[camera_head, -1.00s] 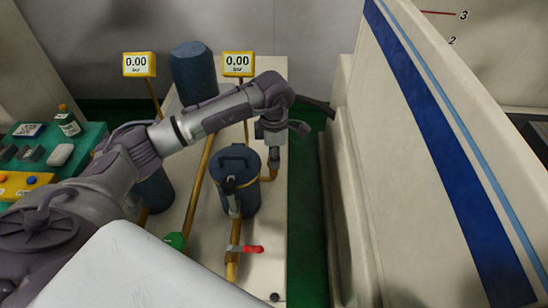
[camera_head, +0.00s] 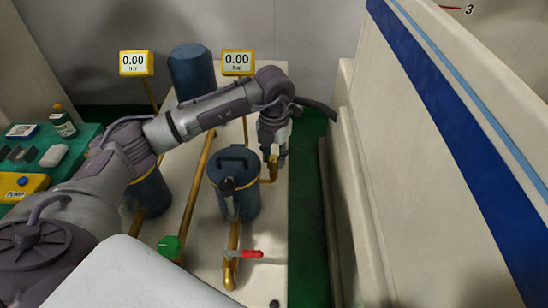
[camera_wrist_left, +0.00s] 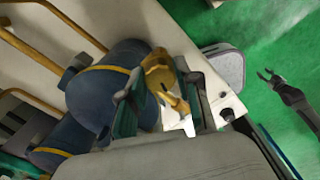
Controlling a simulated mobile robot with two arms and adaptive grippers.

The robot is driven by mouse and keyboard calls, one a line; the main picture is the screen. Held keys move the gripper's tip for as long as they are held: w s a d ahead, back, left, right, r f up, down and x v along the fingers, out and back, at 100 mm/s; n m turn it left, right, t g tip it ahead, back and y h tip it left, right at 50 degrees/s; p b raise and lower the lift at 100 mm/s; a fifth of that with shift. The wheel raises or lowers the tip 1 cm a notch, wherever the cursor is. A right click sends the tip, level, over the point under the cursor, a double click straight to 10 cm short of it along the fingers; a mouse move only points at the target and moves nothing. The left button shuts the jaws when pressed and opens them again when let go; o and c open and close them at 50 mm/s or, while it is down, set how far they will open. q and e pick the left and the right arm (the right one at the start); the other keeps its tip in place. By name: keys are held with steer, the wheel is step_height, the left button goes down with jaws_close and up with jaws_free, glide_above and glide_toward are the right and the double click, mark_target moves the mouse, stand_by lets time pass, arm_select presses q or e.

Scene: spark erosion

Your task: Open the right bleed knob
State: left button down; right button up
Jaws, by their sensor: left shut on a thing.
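The right filter vessel (camera_head: 233,182) is a dark blue canister with a yellow band. A small brass knob (camera_head: 273,163) sits on its right side, which I take to be the right bleed knob. In the left wrist view the brass knob (camera_wrist_left: 158,72) lies between the two teal-and-dark fingers, beside the blue canister (camera_wrist_left: 100,82). My left gripper (camera_head: 272,152) reaches down at the knob and is shut on it; its fingertips are partly hidden in the head view.
A red-handled valve (camera_head: 245,254) and a green knob (camera_head: 169,247) sit on brass pipes in front. Two yellow gauges read 0.00, one on the left (camera_head: 137,63) and one on the right (camera_head: 238,62). A large cream machine wall (camera_head: 440,150) stands close on the right.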

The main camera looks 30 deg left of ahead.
mark_target(274, 158)
arm_select(q)
steer(key=shift+n+b, duration=0.3)
steer(key=shift+n, duration=1.6)
steer(key=c, duration=0.8)
jaws_free()
step_height(274, 158, up, 12)
